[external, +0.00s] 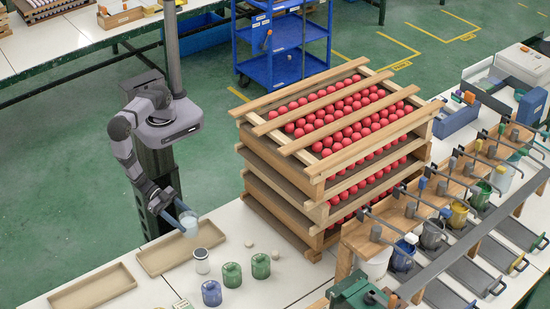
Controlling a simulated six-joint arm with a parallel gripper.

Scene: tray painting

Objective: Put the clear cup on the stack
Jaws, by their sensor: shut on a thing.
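My gripper (184,215) is shut on a pale clear cup (189,226) and holds it over the right end of a shallow wooden tray. The cup looks roughly upright. A clear cup-like container (202,263) with a dark rim stands on the white table just below and right of it, apart from it. Whether that is one cup or a stack is too small to tell. A tall stack of wooden trays (285,190) with red balls stands further right.
A blue cup (212,294) and two green cups (232,275) (261,266) stand at the front. Two shallow wooden trays (140,258) (88,292) lie at left. Two small pale discs (249,243) (275,254) lie nearby. A wooden rack (370,243) with paint pots is at right.

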